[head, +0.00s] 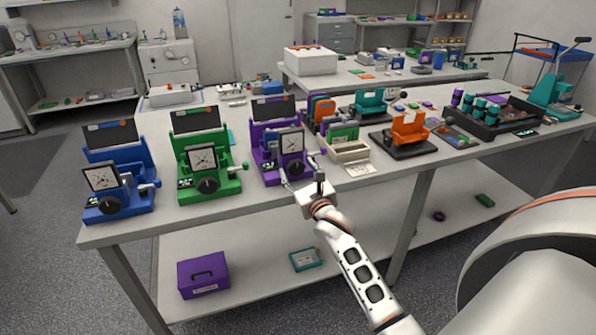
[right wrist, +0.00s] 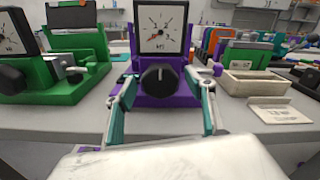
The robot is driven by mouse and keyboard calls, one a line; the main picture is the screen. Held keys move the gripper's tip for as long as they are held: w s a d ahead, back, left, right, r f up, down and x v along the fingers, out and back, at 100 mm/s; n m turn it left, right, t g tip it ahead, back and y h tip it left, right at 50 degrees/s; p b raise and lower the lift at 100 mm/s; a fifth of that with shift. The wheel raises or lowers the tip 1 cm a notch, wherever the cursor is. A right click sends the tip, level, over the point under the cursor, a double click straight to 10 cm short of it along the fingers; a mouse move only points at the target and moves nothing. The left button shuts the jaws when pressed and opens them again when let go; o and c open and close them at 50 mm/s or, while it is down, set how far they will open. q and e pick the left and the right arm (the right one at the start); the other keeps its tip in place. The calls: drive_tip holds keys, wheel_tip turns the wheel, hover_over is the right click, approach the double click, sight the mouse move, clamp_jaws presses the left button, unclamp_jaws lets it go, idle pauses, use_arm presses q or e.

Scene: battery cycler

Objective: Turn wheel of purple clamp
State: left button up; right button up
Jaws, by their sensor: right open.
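The purple clamp (head: 262,153) stands on the table near its front edge, with a square dial gauge (head: 291,142) on its front. In the right wrist view the gauge (right wrist: 160,28) sits straight above a black wheel (right wrist: 160,80) on the purple body (right wrist: 183,95). My right gripper (right wrist: 160,82) is open, with one finger on each side of the wheel and a visible gap to each side. I cannot tell how deep the fingertips reach. In the head view my right gripper (head: 304,180) is in front of the purple clamp and hides part of its base. My left gripper is not in view.
A green clamp (head: 224,180) and a blue clamp (head: 140,205) stand to the left on the table. A cream box (head: 350,152) and a small card (head: 360,169) lie close to the right. A purple box (head: 203,274) is on the lower shelf.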

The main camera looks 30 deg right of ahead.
drive_tip(key=c, duration=1.1)
